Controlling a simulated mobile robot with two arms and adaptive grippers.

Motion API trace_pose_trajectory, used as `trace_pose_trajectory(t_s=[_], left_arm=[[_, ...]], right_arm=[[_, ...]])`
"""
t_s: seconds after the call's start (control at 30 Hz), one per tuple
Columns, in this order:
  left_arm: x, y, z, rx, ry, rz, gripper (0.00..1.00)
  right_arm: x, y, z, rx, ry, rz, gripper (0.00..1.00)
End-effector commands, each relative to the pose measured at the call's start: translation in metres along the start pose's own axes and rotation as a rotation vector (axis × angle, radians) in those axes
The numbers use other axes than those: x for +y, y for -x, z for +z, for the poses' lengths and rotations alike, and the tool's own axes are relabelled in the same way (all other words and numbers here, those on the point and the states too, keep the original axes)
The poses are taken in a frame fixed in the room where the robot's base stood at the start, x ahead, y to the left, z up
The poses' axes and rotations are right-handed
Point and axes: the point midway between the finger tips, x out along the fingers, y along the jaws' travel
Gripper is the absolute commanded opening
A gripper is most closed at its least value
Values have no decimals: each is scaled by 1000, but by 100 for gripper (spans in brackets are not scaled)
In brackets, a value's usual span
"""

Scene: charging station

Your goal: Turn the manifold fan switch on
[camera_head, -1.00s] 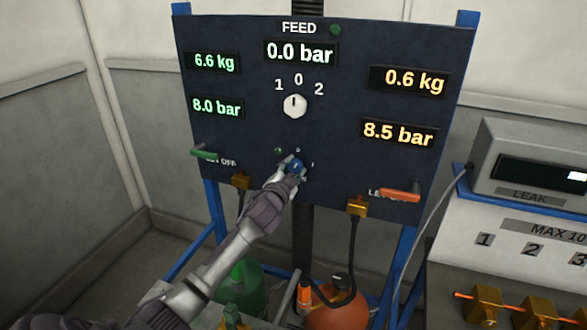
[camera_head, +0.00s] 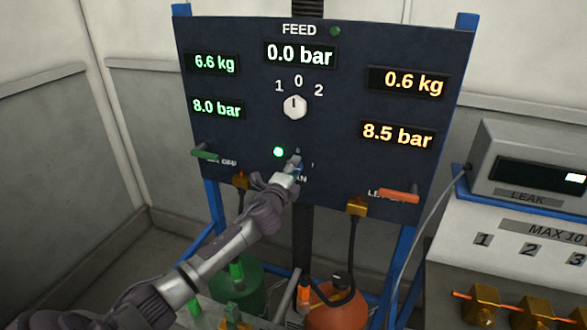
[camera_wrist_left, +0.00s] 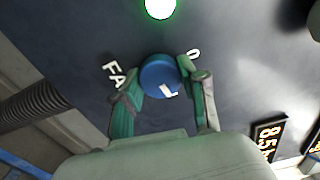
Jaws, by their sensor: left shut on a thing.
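The blue fan switch knob (camera_wrist_left: 158,73) sits low in the middle of the dark panel (camera_head: 230,130), with a white mark on its face. My left gripper (camera_wrist_left: 160,80) has its two green-grey fingers on either side of the knob and is shut on it. In the head view my left gripper (camera_head: 294,166) hides most of the knob and part of the FAN label. A round indicator light (camera_head: 278,152) beside the switch glows green; it also shows in the left wrist view (camera_wrist_left: 160,6). My right gripper is not in view.
Above is a white selector knob (camera_head: 294,107) under a 0.0 bar display. A green lever (camera_head: 205,154) and an orange lever (camera_head: 399,196) flank the panel. A green tank (camera_head: 240,285) and an orange tank (camera_head: 335,312) stand below. A leak meter (camera_head: 530,165) is at right.

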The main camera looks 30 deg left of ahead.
Motion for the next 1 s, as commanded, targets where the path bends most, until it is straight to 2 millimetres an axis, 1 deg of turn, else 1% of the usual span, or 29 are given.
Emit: trace_pose_trajectory(t_s=[0.2, 0.4, 0.9, 0.93, 1.0], left_arm=[[0, 0, -1, 1, -113, 0, 7], [0, 0, 0, 1, -167, 1, 7], [1, 0, 0, 0, -187, 1, 7], [1, 0, 0, 0, -187, 1, 44], [1, 0, 0, 0, -186, 1, 55]], right_arm=[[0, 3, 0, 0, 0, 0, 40], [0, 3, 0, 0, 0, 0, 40], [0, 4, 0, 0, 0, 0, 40], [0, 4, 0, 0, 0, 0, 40], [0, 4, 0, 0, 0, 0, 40]])
